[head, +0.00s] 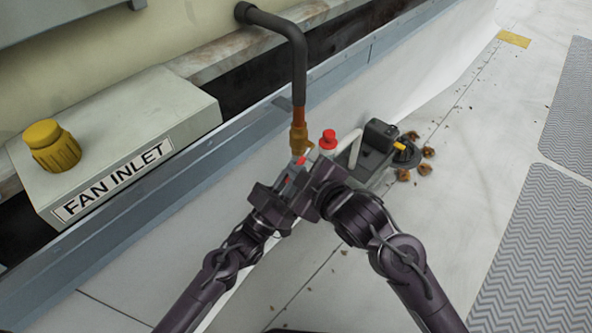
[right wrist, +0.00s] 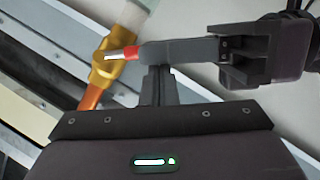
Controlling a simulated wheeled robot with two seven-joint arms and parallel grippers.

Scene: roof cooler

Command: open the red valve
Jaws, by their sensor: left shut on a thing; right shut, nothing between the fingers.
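The valve has a brass body (head: 299,136) on a copper pipe under a black bent pipe. The brass body (right wrist: 122,40) is also in the right wrist view, with a short metal lever with a red sleeve (right wrist: 131,53) in front of it. My left gripper (head: 290,184) is shut on the red lever; its grey fingers reach in from the right in the right wrist view and cover part of the sleeve. My right gripper (head: 309,172) is shut and empty close beside the left one. Its fingers (right wrist: 158,72) are just below the left fingers, and I cannot tell whether they touch.
A red knob (head: 328,139) and a dark grey device (head: 378,137) are just right of the valve. A FAN INLET box (head: 130,130) with a yellow knob (head: 52,146) is at the left. Brown debris (head: 425,168) lies on the roof.

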